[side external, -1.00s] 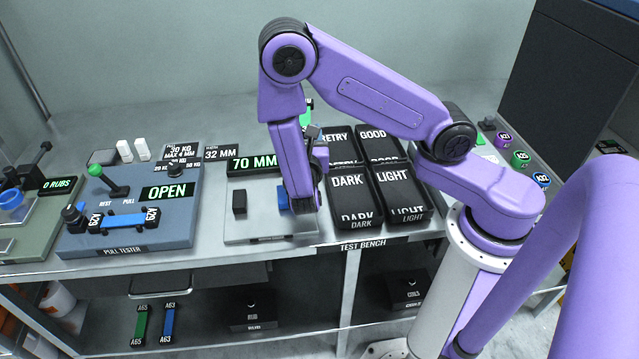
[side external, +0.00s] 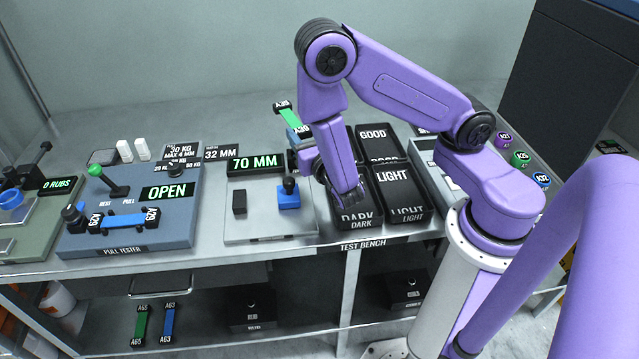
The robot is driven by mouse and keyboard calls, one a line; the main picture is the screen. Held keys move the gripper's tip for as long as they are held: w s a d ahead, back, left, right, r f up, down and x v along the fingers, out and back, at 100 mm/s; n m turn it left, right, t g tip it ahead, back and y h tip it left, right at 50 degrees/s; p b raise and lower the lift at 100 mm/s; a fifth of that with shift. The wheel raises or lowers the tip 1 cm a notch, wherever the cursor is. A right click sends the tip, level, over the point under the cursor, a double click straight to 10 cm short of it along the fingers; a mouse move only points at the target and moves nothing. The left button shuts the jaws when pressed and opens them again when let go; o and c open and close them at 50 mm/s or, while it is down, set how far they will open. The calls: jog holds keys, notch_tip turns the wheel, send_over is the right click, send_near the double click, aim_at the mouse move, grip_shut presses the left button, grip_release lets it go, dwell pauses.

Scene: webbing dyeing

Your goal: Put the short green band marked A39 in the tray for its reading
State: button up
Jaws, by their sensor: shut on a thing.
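The short green band (side external: 290,118) has black ends with upside-down labels that seem to read A39. It is raised behind the gauge, tilted, in the side external view. My gripper (side external: 299,141) is shut on it near its lower end; my wrist largely hides the fingers. Four black trays stand to the right. The DARK tray (side external: 357,222) is partly covered by my wrist. The LIGHT tray (side external: 394,178) and GOOD tray (side external: 374,134) are in clear view. The fourth, at back left, is hidden by my arm. The gauge display (side external: 255,163) reads 70 MM.
The grey gauge plate (side external: 262,222) has a black block (side external: 239,202) and a blue block with a black knob (side external: 289,196). The pull tester (side external: 180,228) at left holds a blue band (side external: 124,221) and shows OPEN. Coloured rolls (side external: 521,159) stand at right.

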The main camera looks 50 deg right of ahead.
jog(key=shift+w+r, duration=0.25)
jog(key=shift+r, duration=0.3)
jog(key=r+y, duration=0.1)
jog(key=r, duration=0.1)
jog(key=w+r+n+y, duration=0.1)
jog(key=r, duration=0.2)
jog(key=r+n+t+y, duration=0.1)
jog(key=r, duration=0.2)
jog(key=shift+w, duration=0.25)
jog(key=shift+r+y, duration=0.3)
jog(key=shift+r, duration=0.2)
jog(key=shift+f, duration=0.1)
dwell(1.0)
